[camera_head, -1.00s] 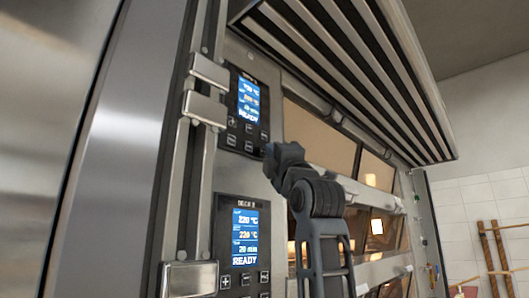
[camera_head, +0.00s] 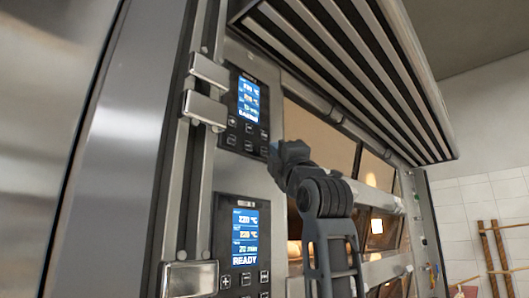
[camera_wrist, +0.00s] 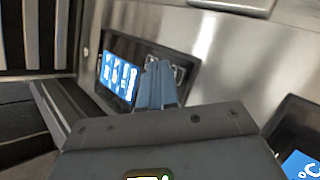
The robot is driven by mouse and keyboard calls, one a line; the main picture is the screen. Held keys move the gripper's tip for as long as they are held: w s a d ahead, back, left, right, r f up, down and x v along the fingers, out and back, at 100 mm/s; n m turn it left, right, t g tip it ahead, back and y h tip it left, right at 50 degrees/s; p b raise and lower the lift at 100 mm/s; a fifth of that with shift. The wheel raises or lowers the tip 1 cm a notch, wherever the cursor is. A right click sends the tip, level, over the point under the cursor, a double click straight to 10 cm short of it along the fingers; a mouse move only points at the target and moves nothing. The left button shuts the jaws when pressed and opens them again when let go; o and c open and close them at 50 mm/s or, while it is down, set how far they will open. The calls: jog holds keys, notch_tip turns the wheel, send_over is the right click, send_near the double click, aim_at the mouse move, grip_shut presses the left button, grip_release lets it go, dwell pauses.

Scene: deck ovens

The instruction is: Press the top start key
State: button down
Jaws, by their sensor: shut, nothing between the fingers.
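The top control panel (camera_head: 236,82) is black with a lit blue display (camera_head: 248,100) and small keys (camera_head: 248,128) beneath it. My gripper (camera_head: 274,150) is at the panel's lower right edge, its fingers shut and empty. It hides the lower right key area in the head view. In the wrist view the shut fingers (camera_wrist: 158,68) overlap the keys beside the blue display (camera_wrist: 117,75). I cannot tell whether the tips touch a key. The key labels are too small to read, so the start key is not identifiable.
A second control panel (camera_head: 227,208) below shows READY on its display (camera_head: 245,238). Metal handles (camera_head: 206,108) stand out at left. A slatted hood (camera_head: 340,75) overhangs the panels. Oven windows (camera_head: 310,130) lie to the right, behind my arm.

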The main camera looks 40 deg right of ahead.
jog(key=s, duration=0.5)
dwell(0.6)
dwell(0.7)
